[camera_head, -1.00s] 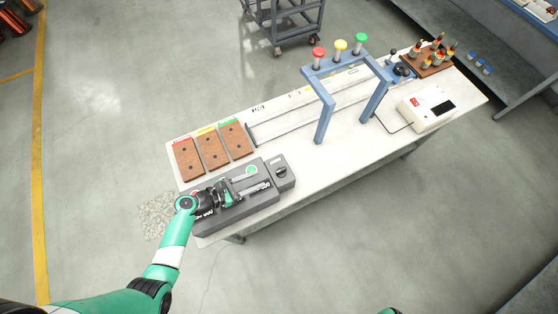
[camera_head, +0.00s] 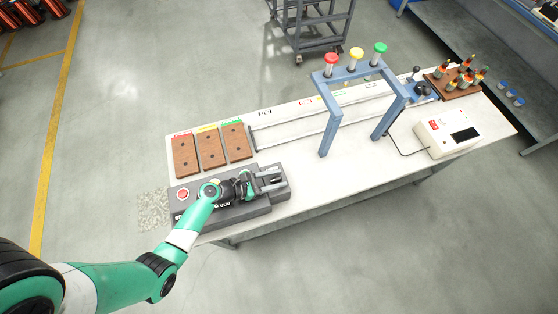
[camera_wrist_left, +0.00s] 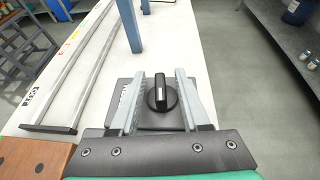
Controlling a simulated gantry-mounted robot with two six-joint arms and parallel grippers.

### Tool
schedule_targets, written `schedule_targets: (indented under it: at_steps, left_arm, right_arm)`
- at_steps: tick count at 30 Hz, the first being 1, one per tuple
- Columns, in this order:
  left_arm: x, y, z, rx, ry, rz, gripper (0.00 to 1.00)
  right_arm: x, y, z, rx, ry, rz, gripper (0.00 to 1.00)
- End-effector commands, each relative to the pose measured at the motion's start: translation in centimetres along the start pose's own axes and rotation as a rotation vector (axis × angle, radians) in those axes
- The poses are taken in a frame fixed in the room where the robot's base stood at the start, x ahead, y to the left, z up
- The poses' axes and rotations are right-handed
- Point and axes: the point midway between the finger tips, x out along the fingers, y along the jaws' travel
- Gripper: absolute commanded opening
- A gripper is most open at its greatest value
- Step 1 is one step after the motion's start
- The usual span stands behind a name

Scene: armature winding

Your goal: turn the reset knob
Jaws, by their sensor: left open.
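The reset knob (camera_wrist_left: 162,93) is a black round knob with a raised grip bar and a white mark. In the left wrist view it sits on a dark grey box, between the two fingers of my left gripper (camera_wrist_left: 158,85). The fingers are open and stand on either side of the knob, with a gap to it on both sides. In the head view my left gripper (camera_head: 272,180) is over the right end of the grey control box (camera_head: 245,215) and hides the knob there. My right gripper is not in view.
A red button (camera_head: 183,194) is on the box's left end. Brown boards (camera_head: 210,148) lie behind it. A blue frame (camera_head: 328,130) with red, yellow and green lamps stands on the table (camera_head: 350,160). A white device (camera_head: 445,132) and a brown rack (camera_head: 440,82) are at the right.

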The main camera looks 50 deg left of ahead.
Motion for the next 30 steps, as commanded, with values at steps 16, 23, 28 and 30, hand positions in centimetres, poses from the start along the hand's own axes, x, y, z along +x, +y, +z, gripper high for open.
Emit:
schedule_targets:
  at_steps: [16, 23, 28, 30]
  left_arm:
    - [0.0, 0.0, 0.0, 0.0, 0.0, 0.0, 0.0]
    - [0.0, -0.1, 0.1, -0.01, 0.0, 0.021, 0.0]
    - [0.0, -0.2, 0.3, -0.036, 0.0, 0.079, 0.0]
    - [0.0, -0.2, 0.3, -0.05, 0.001, 0.116, 0.0]
  right_arm:
    - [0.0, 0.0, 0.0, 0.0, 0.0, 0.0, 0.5]
    - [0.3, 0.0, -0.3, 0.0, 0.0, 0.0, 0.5]
    - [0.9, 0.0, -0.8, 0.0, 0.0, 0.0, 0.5]
    - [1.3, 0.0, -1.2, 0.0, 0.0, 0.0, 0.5]
